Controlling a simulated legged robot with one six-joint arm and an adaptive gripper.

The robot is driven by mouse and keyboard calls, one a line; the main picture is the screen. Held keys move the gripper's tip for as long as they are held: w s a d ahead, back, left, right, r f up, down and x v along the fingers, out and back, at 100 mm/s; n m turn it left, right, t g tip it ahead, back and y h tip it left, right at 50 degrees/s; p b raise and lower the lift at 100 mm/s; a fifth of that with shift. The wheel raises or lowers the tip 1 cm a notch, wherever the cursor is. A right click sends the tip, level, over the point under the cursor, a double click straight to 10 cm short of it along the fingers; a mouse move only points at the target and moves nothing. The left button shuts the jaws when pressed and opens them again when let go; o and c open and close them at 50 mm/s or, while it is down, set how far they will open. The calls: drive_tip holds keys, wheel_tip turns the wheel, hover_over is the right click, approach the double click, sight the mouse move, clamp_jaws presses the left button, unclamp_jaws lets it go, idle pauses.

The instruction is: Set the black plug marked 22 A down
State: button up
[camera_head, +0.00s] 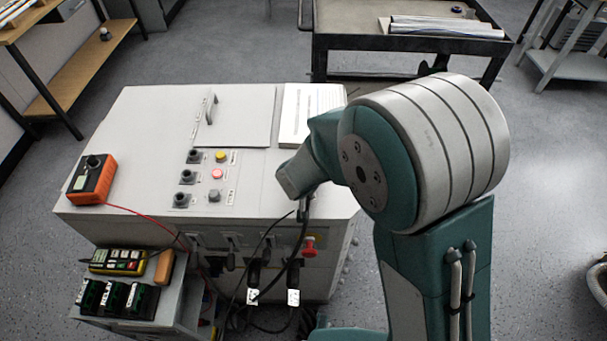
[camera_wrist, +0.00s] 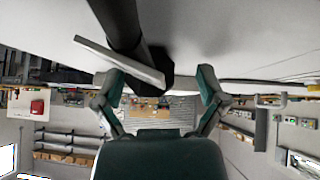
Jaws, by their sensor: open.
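In the wrist view my gripper (camera_wrist: 158,78) is open, with its two teal fingers spread apart. A black cylindrical part with a pale flat plate (camera_wrist: 120,62) runs from the top edge to between the fingertips; neither finger visibly closes on it. I cannot tell whether it is the plug marked 22 A. In the head view, two black plugs or leads with white tags hang at the cabinet front, one at left (camera_head: 253,278) and one at right (camera_head: 293,274). Their tag markings are too small to read. My arm hides most of my gripper there.
The light grey cabinet (camera_head: 140,130) has knobs and buttons on top. An orange meter (camera_head: 92,178) sits at its left edge. A red knob (camera_head: 310,246) is on its front, among loose black cables. A low shelf (camera_head: 180,300) holds instruments. A dark cart (camera_head: 350,42) stands behind.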

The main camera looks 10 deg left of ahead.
drive_tip(key=v, duration=1.2)
drive_tip(key=shift+r, duration=0.1)
drive_tip(key=w+d+r+t+y, duration=0.1)
drive_tip(key=d+r+y, duration=0.45)
drive_tip(key=r, duration=0.75)
drive_tip(key=s+d+m+g+h, duration=0.1)
drive_tip(key=s+d+h, duration=0.2)
drive_tip(key=s+d, duration=0.4)
drive_tip(key=s+d+m+g+h, duration=0.2)
drive_tip(key=s+d, duration=0.5)
drive_tip(key=d, duration=0.7)
drive_tip(key=shift+d+r+h, duration=0.25)
drive_tip(key=shift+r+h, duration=0.05)
drive_tip(key=shift+h, duration=0.45)
drive_tip(key=shift+a, duration=0.1)
